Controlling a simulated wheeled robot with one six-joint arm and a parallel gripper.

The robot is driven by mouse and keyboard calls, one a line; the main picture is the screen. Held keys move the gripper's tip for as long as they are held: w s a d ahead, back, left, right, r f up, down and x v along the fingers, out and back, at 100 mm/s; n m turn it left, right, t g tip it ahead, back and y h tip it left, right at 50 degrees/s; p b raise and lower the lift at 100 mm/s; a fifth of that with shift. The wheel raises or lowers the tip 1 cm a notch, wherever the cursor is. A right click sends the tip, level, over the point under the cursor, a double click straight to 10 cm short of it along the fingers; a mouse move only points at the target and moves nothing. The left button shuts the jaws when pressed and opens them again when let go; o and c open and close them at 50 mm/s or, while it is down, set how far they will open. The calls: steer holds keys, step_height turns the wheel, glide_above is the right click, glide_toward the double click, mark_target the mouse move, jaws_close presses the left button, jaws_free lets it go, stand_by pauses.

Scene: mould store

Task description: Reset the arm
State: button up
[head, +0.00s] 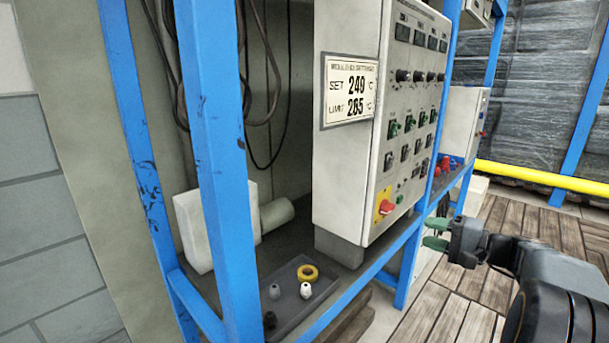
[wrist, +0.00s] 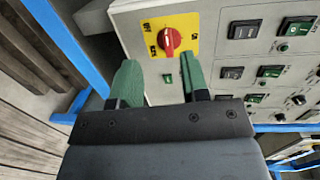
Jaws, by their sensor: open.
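My arm reaches in from the right in the head view, and my gripper (head: 436,234) is in front of the blue rack, low and to the right of the control cabinet. In the wrist view my gripper (wrist: 160,80) has two green fingers standing apart with nothing between them. The control cabinet (wrist: 206,52) faces the fingers. Its red rotary switch (wrist: 169,41) on a yellow plate shows just beyond the gap between the fingertips. The switch also shows in the head view (head: 386,207), left of my gripper. I cannot tell whether a finger touches the cabinet.
Blue rack posts (head: 212,150) stand at the left and beside the cabinet. A grey tray (head: 290,308) on the shelf holds a yellow ring (head: 308,272) and small fittings. A yellow rail (head: 540,177) runs behind. The slatted wooden floor (head: 440,310) has free room at the right.

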steer(key=s+a+r+n+g+h+p, duration=0.2)
steer(key=s+a+r+g+p, duration=0.25)
steer(key=a+p, duration=0.35)
steer(key=s+a+r+n+g+h+p, duration=0.2)
steer(key=s+a+r+g+p, duration=0.15)
steer(key=a+r+p, duration=0.4)
steer(key=s+a+r+n+h+p, duration=0.1)
steer(key=s+r+n+h+p, duration=0.4)
steer(key=p, duration=1.2)
steer(key=s+r+h, duration=0.2)
steer(key=s+r, duration=0.2)
steer(key=s, duration=0.1)
steer(key=shift+a+h+p, duration=0.3)
steer(key=shift+a+h, duration=0.05)
steer(key=shift+h, duration=0.05)
